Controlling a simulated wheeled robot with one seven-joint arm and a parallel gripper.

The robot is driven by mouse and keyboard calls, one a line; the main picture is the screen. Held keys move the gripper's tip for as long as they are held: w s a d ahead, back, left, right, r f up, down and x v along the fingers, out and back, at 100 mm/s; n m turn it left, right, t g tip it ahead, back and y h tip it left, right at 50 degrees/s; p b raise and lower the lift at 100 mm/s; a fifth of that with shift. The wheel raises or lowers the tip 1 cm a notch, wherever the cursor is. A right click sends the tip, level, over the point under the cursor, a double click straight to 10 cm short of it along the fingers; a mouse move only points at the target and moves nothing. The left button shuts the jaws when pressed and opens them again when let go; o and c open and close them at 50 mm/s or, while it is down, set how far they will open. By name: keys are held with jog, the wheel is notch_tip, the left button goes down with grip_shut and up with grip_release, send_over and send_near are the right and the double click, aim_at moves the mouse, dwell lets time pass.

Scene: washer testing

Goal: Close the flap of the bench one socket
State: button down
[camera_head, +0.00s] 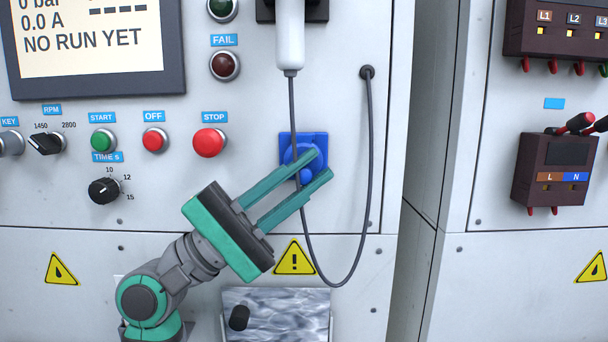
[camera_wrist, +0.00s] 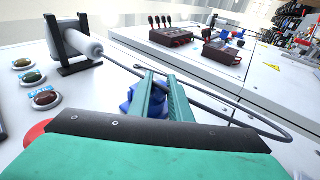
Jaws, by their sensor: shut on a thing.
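The bench one socket (camera_head: 286,141) is a blue square unit on the grey panel, right of the red STOP button. Its rounded blue flap (camera_head: 304,176) shows between and behind the fingers of my gripper (camera_head: 321,164). The two green fingers reach up and right across the socket, a little apart, and are shut on the flap. In the wrist view the gripper (camera_wrist: 160,79) covers much of the blue socket (camera_wrist: 127,106). The fingers hide part of the flap, so I cannot tell its exact angle.
A dark cable (camera_head: 369,180) hangs in a loop from the white cylinder (camera_head: 290,35), passing by the fingers and socket. The STOP button (camera_head: 209,142) is close on the left. A yellow warning sign (camera_head: 295,259) is below.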

dwell(0.4)
jog(key=c, duration=1.6)
grip_release()
jog(key=shift+w, duration=0.1)
jog(key=v, duration=1.1)
jog(key=shift+d, duration=0.1)
